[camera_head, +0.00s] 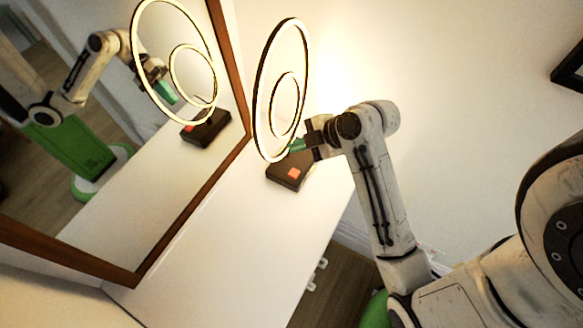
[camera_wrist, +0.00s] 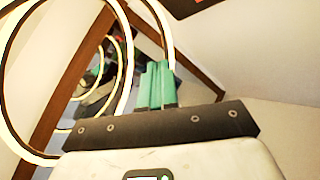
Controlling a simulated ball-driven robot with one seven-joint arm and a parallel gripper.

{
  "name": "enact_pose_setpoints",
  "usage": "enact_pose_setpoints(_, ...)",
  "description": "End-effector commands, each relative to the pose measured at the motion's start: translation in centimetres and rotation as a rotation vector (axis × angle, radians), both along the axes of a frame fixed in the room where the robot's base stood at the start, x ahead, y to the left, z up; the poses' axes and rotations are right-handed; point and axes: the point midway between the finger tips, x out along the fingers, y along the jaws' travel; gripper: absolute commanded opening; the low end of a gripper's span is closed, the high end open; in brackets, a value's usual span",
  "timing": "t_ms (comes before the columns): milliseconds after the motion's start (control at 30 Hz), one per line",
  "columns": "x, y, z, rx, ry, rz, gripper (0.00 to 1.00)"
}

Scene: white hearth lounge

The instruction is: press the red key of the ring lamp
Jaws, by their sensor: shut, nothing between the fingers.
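The ring lamp (camera_head: 257,105) stands on a white shelf, with a large glowing ring and a smaller ring inside it. Its dark box base (camera_head: 275,176) carries the red key (camera_head: 293,173) on top. My gripper (camera_head: 295,146) is shut and empty, with teal fingers just above the base and behind the key, close to the ring's lower edge. The fingers look apart from the key. In the wrist view my gripper (camera_wrist: 157,68) points up the picture beside the glowing rings. A dark piece with a red patch, probably the base (camera_wrist: 188,8), is cut off at the top.
A wood-framed mirror (camera_head: 215,170) stands left of the lamp and reflects the lamp and my arm. The white shelf (camera_head: 225,240) is bare in front of the lamp. A white wall is behind it. A dark frame (camera_head: 570,72) hangs at the far right.

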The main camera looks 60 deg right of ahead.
Motion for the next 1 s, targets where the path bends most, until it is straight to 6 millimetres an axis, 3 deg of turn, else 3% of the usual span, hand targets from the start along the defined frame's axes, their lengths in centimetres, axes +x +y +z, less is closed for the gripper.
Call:
enact_pose_setpoints(367, 0.0, 0.1, -1.1, 0.001, 0.002, 0.0, 0.0)
enact_pose_setpoints(1000, 0.0, 0.1, -8.5, 0.001, 0.002, 0.0, 0.0)
